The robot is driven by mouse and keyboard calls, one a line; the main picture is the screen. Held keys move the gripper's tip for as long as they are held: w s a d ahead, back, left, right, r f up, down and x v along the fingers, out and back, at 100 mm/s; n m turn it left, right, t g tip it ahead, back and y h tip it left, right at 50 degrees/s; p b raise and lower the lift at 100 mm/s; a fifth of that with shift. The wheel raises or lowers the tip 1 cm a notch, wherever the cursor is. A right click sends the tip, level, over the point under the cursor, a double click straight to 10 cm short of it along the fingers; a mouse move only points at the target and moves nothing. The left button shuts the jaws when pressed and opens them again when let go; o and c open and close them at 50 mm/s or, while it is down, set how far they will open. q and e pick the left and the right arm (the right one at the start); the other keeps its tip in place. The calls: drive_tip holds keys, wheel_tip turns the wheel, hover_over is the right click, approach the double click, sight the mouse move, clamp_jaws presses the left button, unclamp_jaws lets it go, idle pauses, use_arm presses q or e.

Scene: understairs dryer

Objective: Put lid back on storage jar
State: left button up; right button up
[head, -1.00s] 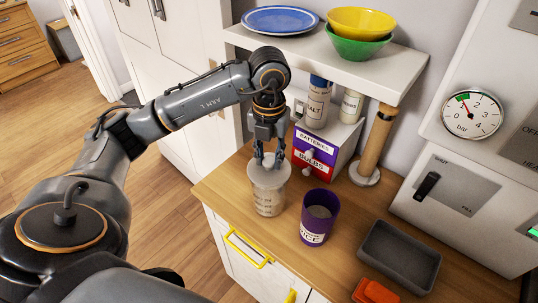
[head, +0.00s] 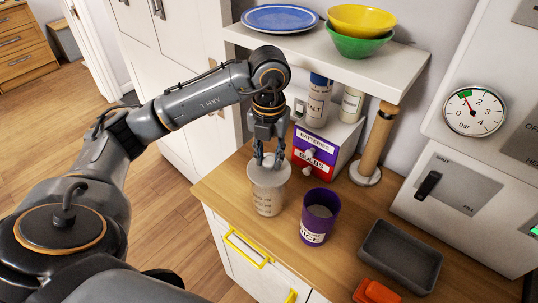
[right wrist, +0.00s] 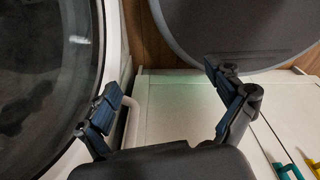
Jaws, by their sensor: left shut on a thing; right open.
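A pale translucent jar (head: 267,199) with marks on its side stands upright on the wooden counter. My left gripper (head: 270,158) points down over its mouth, shut on a pale piece that looks like the knob of a lid (head: 268,174). The lid appears level at the jar's rim; the fingers partly hide it, and I cannot tell whether it is fully seated. A purple container (head: 318,218) with a white label and an open top stands to the right, apart from the jar. My right gripper (right wrist: 162,78) is open and empty in the right wrist view.
A grey tray (head: 399,257) and an orange item (head: 376,291) lie at the front right. Labelled drawers (head: 314,152), a salt container (head: 317,104) and a wooden post (head: 376,140) stand behind. A shelf (head: 386,76) overhangs the counter's back. A round machine door (right wrist: 45,70) is near my right gripper.

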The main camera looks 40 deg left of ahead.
idle(0.6)
idle(0.3)
use_arm(q)
drive_tip(key=o, duration=1.6)
drive_tip(key=shift+r, duration=0.15)
drive_tip(key=shift+r+p, duration=2.25)
drive_tip(key=shift+r, duration=1.1)
drive_tip(key=shift+c, duration=0.5)
